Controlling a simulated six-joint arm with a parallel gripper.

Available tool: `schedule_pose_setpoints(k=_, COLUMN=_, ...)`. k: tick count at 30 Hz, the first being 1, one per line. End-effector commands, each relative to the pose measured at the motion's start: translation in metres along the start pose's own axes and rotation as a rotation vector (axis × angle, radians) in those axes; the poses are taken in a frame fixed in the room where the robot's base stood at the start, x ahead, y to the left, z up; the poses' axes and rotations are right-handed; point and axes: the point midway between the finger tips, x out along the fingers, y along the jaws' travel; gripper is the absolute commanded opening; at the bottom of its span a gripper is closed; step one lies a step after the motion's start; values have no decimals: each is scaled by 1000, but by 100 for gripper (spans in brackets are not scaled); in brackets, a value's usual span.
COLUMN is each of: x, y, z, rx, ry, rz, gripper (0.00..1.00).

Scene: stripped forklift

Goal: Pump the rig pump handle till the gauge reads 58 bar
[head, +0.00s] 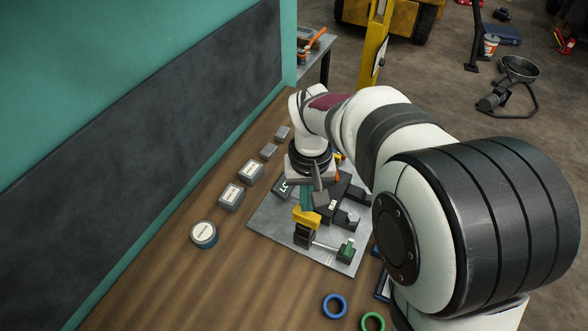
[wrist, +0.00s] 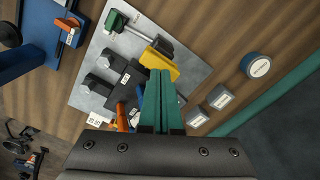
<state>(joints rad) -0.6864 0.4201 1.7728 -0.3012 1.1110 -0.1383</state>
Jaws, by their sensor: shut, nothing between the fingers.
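The rig is a group of black blocks on a grey metal plate (head: 275,224), which also shows in the wrist view (wrist: 203,72). It carries a yellow block (head: 307,217), a rod (head: 325,246) and a green end piece (head: 347,252). An orange part (wrist: 122,117), possibly the pump handle, lies left of my fingers in the wrist view. My gripper (wrist: 160,72) is shut and empty; its teal fingers end over or at the yellow block, and I cannot tell whether they touch. A dark piece with green marks (head: 284,188) may be the gauge; I cannot read it.
A round labelled tin (head: 204,234) and several small grey boxes (head: 231,195) line the bench beside the teal wall. A blue ring (head: 334,306) and a green ring (head: 372,322) lie at the front.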

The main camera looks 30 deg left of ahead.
Motion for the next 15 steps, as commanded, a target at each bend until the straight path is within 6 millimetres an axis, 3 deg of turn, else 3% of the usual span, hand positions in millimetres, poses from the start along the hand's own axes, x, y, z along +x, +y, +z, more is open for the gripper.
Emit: schedule_pose_setpoints(k=15, x=23, y=0, z=0, rx=0, ry=-1, rz=0, gripper=0)
